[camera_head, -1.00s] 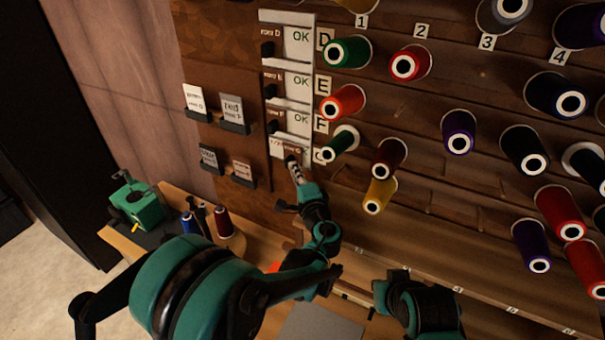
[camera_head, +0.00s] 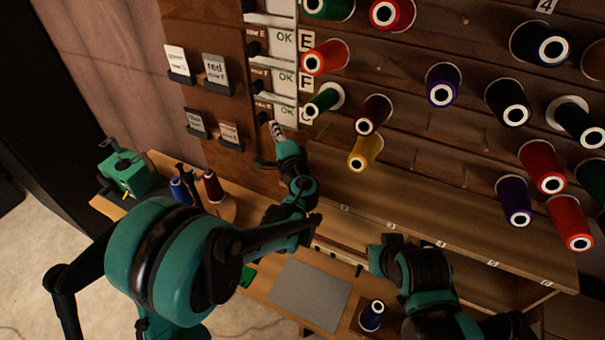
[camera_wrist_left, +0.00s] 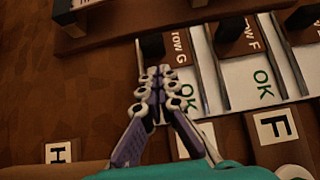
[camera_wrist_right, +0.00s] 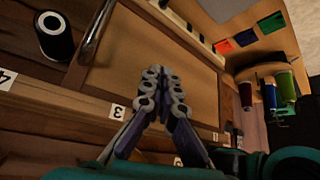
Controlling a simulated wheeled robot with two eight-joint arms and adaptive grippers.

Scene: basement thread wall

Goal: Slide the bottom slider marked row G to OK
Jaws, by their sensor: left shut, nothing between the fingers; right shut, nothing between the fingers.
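The row G slider (camera_head: 262,106) is the lowest in the column of sliders on the wall. Its brown plate and black knob (camera_wrist_left: 152,46) show in the left wrist view, with white panel (camera_wrist_left: 205,70) bared beside the plate. Its plate sits about level with the row F plate (camera_wrist_left: 240,38). My right gripper (camera_wrist_right: 163,85) is shut and empty, low above the bench.
Thread spools on pegs, such as a yellow one (camera_head: 364,153), crowd the wall to the right. Card holders (camera_head: 211,85) stick out to the left. A grey mat (camera_head: 310,295) and a dark blue spool (camera_head: 372,315) are on the bench below. A green machine (camera_head: 125,175) stands left.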

